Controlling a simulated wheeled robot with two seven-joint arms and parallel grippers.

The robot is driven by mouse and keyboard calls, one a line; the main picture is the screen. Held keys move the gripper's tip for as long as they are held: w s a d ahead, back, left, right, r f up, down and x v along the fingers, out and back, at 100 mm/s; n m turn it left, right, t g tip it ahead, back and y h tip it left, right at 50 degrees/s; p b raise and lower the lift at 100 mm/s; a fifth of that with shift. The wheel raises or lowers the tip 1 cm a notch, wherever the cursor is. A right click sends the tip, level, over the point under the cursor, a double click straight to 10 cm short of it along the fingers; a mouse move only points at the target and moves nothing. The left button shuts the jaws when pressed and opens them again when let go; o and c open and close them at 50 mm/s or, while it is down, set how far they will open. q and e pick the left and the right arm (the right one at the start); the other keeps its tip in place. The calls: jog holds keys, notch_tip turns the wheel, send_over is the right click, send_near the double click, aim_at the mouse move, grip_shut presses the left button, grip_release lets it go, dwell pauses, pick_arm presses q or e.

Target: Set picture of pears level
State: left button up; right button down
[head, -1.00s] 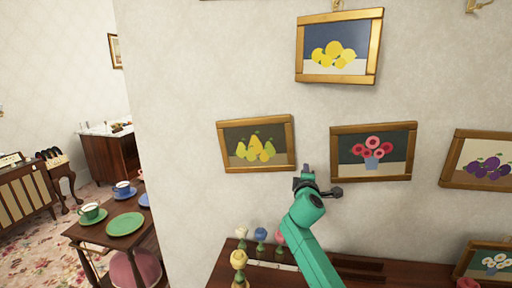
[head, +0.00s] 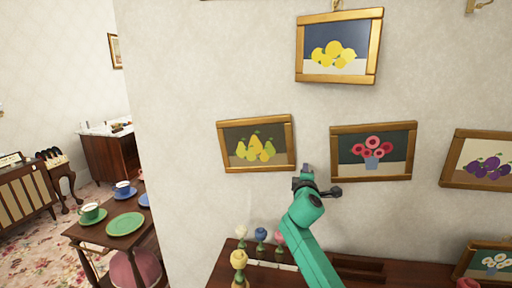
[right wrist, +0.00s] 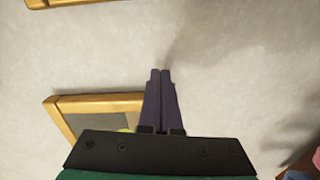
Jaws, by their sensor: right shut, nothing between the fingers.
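The picture of pears (head: 257,147) hangs on the wall in a gold-brown frame, left of centre in the head view. Its top edge rises slightly to the right there. My right gripper (head: 307,168) is shut and empty, close to the frame's lower right corner in the head view. In the right wrist view its fingertips (right wrist: 160,72) are together, above the top edge of a frame, apparently the pear picture (right wrist: 92,103). The gripper body hides that picture's lower and right parts. I cannot tell whether they touch. My left gripper is not in view.
A lemon picture (head: 338,52) hangs above, a flower picture (head: 372,151) to the right, and a plum picture (head: 486,161) farther right. Below stands a dark wooden surface (head: 228,268) with egg-cup-like ornaments (head: 239,260). A table with green plates (head: 125,224) stands at the left.

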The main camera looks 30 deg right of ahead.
jog(key=shift+w+a+b, duration=0.35)
jog(key=shift+w+a, duration=0.35)
jog(key=shift+a, duration=0.15)
jog(key=shift+w+a+b, duration=0.3)
jog(key=shift+w+a, duration=0.35)
jog(key=shift+a, duration=0.2)
dwell(1.9)
jog(key=shift+d, duration=0.1)
jog(key=shift+s+d+p, duration=0.45)
jog(key=shift+s+d, duration=0.2)
jog(key=shift+d, duration=0.05)
jog(key=p, duration=0.2)
send_near(293, 167)
jog(key=d, duration=0.1)
jog(key=shift+s+d+r, duration=0.1)
jog(key=shift+s+d, duration=0.1)
jog(key=shift+s, duration=0.25)
